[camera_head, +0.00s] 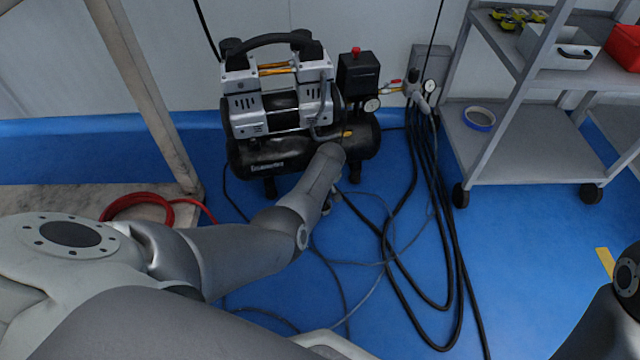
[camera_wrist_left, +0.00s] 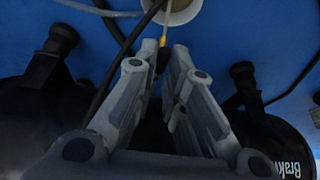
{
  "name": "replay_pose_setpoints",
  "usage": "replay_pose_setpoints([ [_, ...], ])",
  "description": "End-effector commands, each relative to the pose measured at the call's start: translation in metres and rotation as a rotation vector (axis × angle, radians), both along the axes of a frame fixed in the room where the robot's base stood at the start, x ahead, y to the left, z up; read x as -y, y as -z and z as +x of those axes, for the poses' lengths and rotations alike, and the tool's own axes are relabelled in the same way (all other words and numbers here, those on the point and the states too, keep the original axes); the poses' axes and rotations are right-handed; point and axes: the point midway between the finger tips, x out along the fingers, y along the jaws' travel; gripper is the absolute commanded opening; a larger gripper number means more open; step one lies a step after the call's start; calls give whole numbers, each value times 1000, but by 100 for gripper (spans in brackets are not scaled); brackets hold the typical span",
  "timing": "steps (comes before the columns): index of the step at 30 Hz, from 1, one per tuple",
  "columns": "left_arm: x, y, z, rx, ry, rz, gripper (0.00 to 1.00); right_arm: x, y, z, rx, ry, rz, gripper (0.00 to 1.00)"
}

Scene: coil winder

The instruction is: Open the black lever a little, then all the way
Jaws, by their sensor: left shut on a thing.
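The black and silver air compressor (camera_head: 300,120) stands on the blue floor in the head view. My left arm reaches to its lower front, and the arm hides most of my left gripper there. In the left wrist view my left gripper (camera_wrist_left: 165,58) is shut on a small dark piece, seemingly the black lever (camera_wrist_left: 162,60), between the fingertips. A thin yellow part (camera_wrist_left: 163,41) shows just beyond it. The lever's angle cannot be told. My right gripper is out of view.
Black hoses (camera_head: 440,220) run across the floor right of the compressor. A grey shelf cart (camera_head: 515,150) stands further right. A red hose (camera_head: 150,199) lies at left near a table leg (camera_head: 150,95).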

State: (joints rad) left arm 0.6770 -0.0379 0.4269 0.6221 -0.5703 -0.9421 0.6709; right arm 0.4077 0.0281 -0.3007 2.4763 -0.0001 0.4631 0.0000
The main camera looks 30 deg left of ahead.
Motion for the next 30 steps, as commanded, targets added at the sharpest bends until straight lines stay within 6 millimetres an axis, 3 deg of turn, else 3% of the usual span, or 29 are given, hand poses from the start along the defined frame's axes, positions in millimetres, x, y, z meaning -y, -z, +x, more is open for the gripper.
replay_pose_setpoints([
  [9, 0, 0, 0, 1, -1, -1, 0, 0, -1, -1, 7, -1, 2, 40],
  [10, 0, 0, 0, 1, -1, -1, 14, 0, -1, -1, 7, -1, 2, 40],
  [12, 0, 0, 0, 1, -1, -1, 21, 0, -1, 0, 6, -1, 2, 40],
  [23, 1, -1, 0, 1, -1, -1, 21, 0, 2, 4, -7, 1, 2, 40],
  [30, 4, -14, -3, 2, -1, 2, 21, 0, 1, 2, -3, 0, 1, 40],
])
